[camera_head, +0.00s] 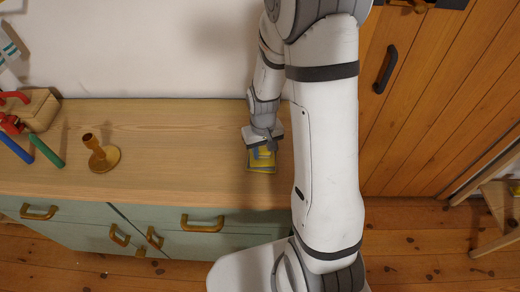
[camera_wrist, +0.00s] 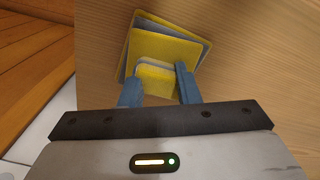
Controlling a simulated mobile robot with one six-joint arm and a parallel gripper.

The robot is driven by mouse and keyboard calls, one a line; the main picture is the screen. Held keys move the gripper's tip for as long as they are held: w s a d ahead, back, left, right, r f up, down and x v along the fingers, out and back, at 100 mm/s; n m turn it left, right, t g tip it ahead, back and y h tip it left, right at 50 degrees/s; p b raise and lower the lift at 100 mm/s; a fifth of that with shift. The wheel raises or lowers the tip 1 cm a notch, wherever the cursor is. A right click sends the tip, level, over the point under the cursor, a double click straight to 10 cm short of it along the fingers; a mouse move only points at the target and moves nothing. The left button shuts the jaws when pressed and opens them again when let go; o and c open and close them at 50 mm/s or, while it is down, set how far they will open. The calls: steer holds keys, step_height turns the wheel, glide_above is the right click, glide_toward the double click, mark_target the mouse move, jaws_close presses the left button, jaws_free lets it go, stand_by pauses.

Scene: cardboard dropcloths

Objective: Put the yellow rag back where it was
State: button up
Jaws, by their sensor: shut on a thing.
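A small stack of flat, square yellow and grey cloths (camera_head: 262,168) lies near the right end of the wooden counter. In the wrist view the stack (camera_wrist: 158,22) shows yellow and grey layers, slightly turned against each other. My gripper (camera_wrist: 157,86) points down over the near edge of the stack, its blue fingers shut on a yellow rag (camera_wrist: 153,69). The rag's held part stands between the fingers. I cannot tell whether it is apart from the top yellow layer. In the head view my gripper (camera_head: 262,148) is at the stack and partly hides it.
A wooden block (camera_head: 34,108) and red, blue and green-handled tools are at the far left. The counter between the candlestick and the stack is clear. Green drawers (camera_head: 165,238) are below.

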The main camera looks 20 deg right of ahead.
mark_target(263, 150)
steer(key=shift+f, duration=0.15)
steer(key=o, duration=0.9)
steer(key=shift+o, duration=0.2)
step_height(263, 150, up, 12)
steer(key=r, duration=0.1)
steer(key=s+r+t, duration=0.1)
steer(key=s+r, duration=0.4)
steer(key=s, duration=0.2)
steer(key=s+r+m+t, duration=0.1)
steer(key=s+r+t, duration=0.1)
steer(key=s+r, duration=0.2)
steer(key=s, duration=0.3)
steer(key=shift+s+a+r+b, duration=0.15)
steer(key=shift+a+r+b, duration=0.15)
steer(key=shift+a+r, duration=0.1)
